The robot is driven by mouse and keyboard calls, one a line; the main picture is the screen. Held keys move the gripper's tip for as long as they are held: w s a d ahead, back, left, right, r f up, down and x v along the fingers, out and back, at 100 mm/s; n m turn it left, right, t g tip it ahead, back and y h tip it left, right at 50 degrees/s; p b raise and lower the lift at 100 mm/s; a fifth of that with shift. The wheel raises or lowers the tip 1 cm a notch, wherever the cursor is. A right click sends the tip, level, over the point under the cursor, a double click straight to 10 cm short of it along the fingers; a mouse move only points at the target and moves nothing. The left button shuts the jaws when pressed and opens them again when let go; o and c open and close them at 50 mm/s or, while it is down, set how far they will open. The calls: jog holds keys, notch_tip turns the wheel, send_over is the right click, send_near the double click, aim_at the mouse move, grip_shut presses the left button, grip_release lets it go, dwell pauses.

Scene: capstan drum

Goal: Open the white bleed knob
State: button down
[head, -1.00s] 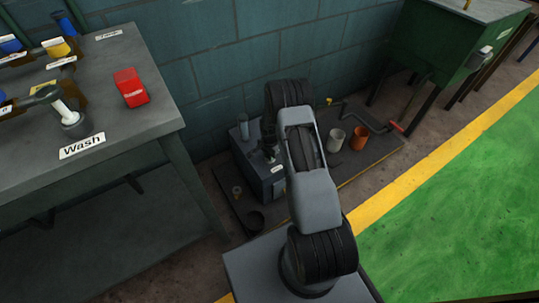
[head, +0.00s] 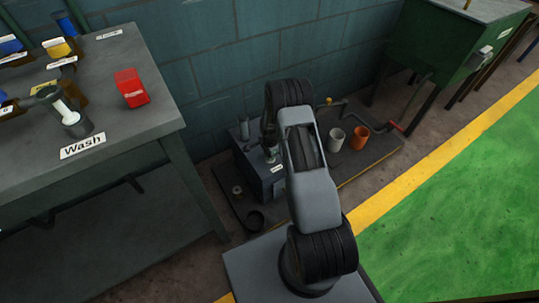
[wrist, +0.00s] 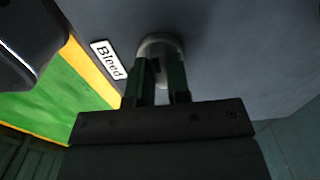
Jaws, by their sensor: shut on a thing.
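The bleed knob (wrist: 160,43) shows in the wrist view as a round, pale grey-white piece on a grey surface, beside a white label reading "Bleed" (wrist: 108,59). My gripper (wrist: 158,75) has its two dark fingers on either side of the knob, and is shut on it. The fingers hide part of the knob. In the head view, my gripper (head: 269,147) reaches down to the top of a grey box (head: 247,167) on the floor tray. The knob is small there and mostly covered by my gripper.
A dark tray (head: 376,157) holds the box, a white cup (head: 336,139), an orange cup (head: 359,138) and a pipe with a red grip (head: 397,127). A grey workbench (head: 131,116) stands at left, a block wall (head: 210,75) behind. Green floor (head: 455,190) is clear at right.

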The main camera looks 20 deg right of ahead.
jog(key=c, duration=1.1)
grip_release()
notch_tip(320, 180, up, 14)
jog(key=p, duration=0.4)
jog(key=shift+f+p, duration=0.1)
jog(key=shift+p, duration=0.25)
jog(key=s+a+r+n+t+p, duration=0.1)
jog(key=s+a+r+n+p, duration=0.3)
jog(key=r, duration=0.7)
jog(key=s+r+n+p, duration=0.1)
jog(key=r+p, duration=0.5)
jog(key=r, duration=0.5)
jog(key=s+a+r+n+t+p, duration=0.1)
jog(key=s+a+r+n+p, duration=0.3)
jog(key=r, duration=0.7)
jog(key=s+a+r+n+p, duration=0.1)
jog(key=s+r+n+p, duration=0.1)
jog(key=s+r+p, duration=0.2)
jog(key=s+a+r+n+t+p, duration=0.1)
jog(key=s+r+n+p, duration=0.2)
jog(key=r, duration=0.7)
jog(key=s+a+r+n+p, duration=0.1)
jog(key=s+r+n+p, duration=0.2)
jog(key=s+r+p, duration=0.3)
jog(key=shift+s+a+r+t+p, duration=0.15)
jog(key=shift+r+t+p, duration=0.15)
jog(key=shift+r+p, duration=0.55)
